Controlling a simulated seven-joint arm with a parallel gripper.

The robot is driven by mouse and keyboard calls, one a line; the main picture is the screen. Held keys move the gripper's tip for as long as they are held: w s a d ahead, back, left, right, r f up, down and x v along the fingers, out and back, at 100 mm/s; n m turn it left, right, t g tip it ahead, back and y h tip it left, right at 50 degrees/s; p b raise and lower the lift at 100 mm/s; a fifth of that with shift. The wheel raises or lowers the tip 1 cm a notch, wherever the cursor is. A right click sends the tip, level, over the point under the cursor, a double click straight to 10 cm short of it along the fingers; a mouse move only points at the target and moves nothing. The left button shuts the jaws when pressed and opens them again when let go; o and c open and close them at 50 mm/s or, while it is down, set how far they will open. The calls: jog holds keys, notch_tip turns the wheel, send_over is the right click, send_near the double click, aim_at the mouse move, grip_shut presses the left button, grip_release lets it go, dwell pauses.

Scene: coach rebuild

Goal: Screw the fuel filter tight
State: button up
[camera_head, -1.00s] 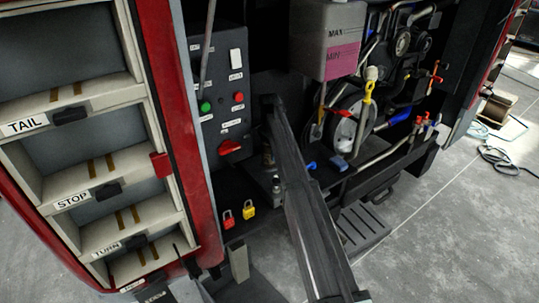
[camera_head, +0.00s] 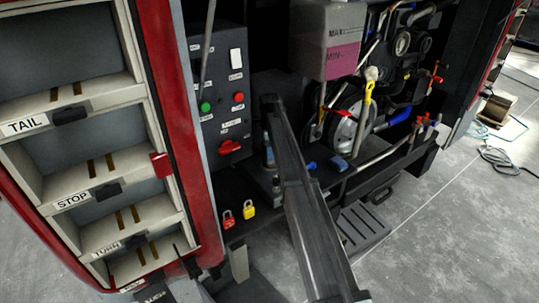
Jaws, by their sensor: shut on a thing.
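My arm rises from the bottom middle to a dark upper end in the engine bay. My gripper (camera_head: 268,152) is small and dark below that end, left of the arm link, and its fingers are hard to make out. It is shut on what appears to be the fuel filter, low in the bay beside the control panel. The filter is mostly hidden by the gripper and arm, and I cannot tell how it is seated.
A control panel (camera_head: 220,100) with a red rotary switch (camera_head: 230,147) is left of my gripper. A tank (camera_head: 330,40), pulley (camera_head: 345,122) and hoses stand right. Labelled lamp shelves (camera_head: 90,150) fill the left.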

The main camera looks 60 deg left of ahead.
jog(key=shift+a+r, duration=0.1)
jog(key=shift+r, duration=0.1)
jog(key=m, duration=0.4)
jog(key=shift+w+r, duration=0.1)
jog(key=shift+c, duration=0.5)
jog(key=shift+m, duration=1)
jog(key=shift+r+m, duration=0.1)
jog(key=shift+m, duration=1.6)
jog(key=shift+c, duration=0.6)
jog(key=shift+m, duration=1.3)
